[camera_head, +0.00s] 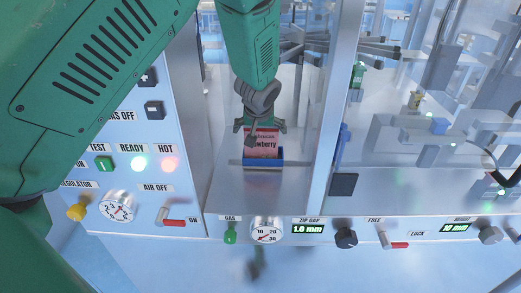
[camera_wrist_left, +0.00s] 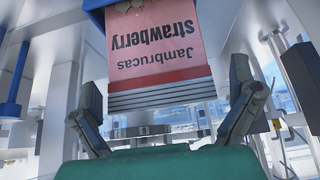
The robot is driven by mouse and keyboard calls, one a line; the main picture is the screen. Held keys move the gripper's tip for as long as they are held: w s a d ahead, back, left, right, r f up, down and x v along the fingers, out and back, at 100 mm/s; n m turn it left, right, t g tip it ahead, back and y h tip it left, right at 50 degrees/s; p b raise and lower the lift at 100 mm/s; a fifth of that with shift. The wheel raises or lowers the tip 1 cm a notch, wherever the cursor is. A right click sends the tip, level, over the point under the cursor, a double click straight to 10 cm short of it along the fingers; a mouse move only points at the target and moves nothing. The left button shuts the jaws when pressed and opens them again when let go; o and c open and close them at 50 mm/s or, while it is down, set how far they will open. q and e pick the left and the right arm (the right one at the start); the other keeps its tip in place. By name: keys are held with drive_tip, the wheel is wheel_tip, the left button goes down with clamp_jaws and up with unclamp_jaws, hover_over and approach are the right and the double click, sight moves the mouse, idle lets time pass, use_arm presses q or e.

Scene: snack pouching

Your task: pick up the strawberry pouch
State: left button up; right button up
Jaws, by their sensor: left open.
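The strawberry pouch (camera_head: 263,147) is pink-red with dark lettering and stands in a small blue holder (camera_head: 263,164) inside the machine's bay. My left gripper (camera_head: 261,126) comes down from above and is at the pouch's top edge. In the left wrist view the pouch (camera_wrist_left: 158,45) appears upside down, with its striped top edge toward my gripper. The two open fingers of my left gripper (camera_wrist_left: 170,115) stand on either side of that edge, with visible gaps. The blue holder (camera_wrist_left: 97,5) shows at the top of that view. My right gripper is not in view.
Clear panels and metal posts (camera_head: 325,130) flank the bay. A control panel with a gas gauge (camera_head: 266,230) and black knob (camera_head: 346,239) runs along the front. Labelled buttons and lights (camera_head: 138,163) are at left. Bare metal floor lies around the holder.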

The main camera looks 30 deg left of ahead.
use_arm(q)
drive_tip(key=shift+x, duration=0.75)
drive_tip(key=shift+w+d+f, duration=0.1)
drive_tip(key=shift+w+f, duration=0.1)
drive_tip(key=shift+w, duration=0.05)
drive_tip(key=shift+s+d+r, duration=0.1)
drive_tip(key=shift+s, duration=0.05)
drive_tip(key=shift+c, duration=0.8)
drive_tip(key=c, duration=1)
drive_tip(key=shift+o, duration=0.2)
